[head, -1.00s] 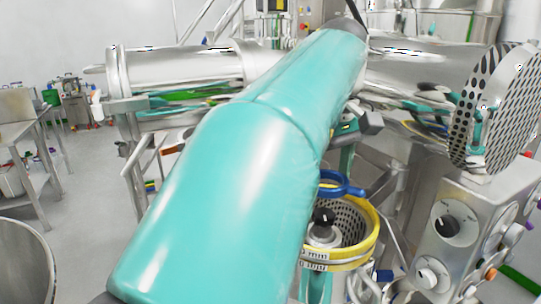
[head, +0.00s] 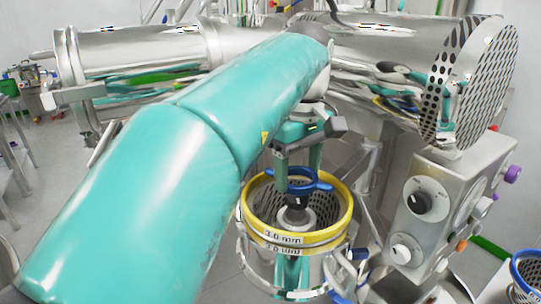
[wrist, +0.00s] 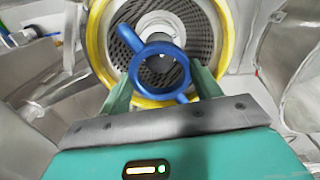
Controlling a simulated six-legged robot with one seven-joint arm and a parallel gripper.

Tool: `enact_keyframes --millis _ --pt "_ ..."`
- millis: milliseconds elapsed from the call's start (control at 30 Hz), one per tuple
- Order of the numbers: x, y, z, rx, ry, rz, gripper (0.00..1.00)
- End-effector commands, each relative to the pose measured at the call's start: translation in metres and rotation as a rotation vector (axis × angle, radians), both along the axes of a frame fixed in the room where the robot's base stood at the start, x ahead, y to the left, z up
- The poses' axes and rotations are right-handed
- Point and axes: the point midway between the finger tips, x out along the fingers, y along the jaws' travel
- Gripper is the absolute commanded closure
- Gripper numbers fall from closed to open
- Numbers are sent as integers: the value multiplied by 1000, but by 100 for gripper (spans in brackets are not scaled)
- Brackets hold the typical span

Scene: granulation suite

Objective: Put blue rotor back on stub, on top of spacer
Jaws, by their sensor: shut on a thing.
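My gripper (head: 300,160) is shut on the blue rotor (head: 316,186), a ring with stubby arms. It holds the rotor roughly level above the yellow-rimmed perforated basket (head: 347,218). Inside the basket stands a grey hub (head: 295,216) with a dark piece (head: 297,201) on top, just below the rotor. I cannot tell which part is the stub and which the spacer. In the wrist view the rotor (wrist: 136,68) sits between both fingers (wrist: 163,75), and the hub top shows through its ring. The basket's yellow rim (wrist: 95,45) lies behind it. Rotor and hub appear apart.
A grey control box (head: 430,205) with knobs stands right of the basket. A perforated disc (head: 475,80) stands above it. Steel cylinders (head: 140,48) run behind my arm. A blue-rimmed basket (head: 530,270) shows at the lower right.

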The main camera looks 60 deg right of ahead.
Motion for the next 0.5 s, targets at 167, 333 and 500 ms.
enact_keyframes --millis 167,333,500 --pt "1 -2 -13 1 -1 2 68" --pt "2 -3 -25 2 -2 2 68" --pt "2 -3 -38 2 -2 2 68"
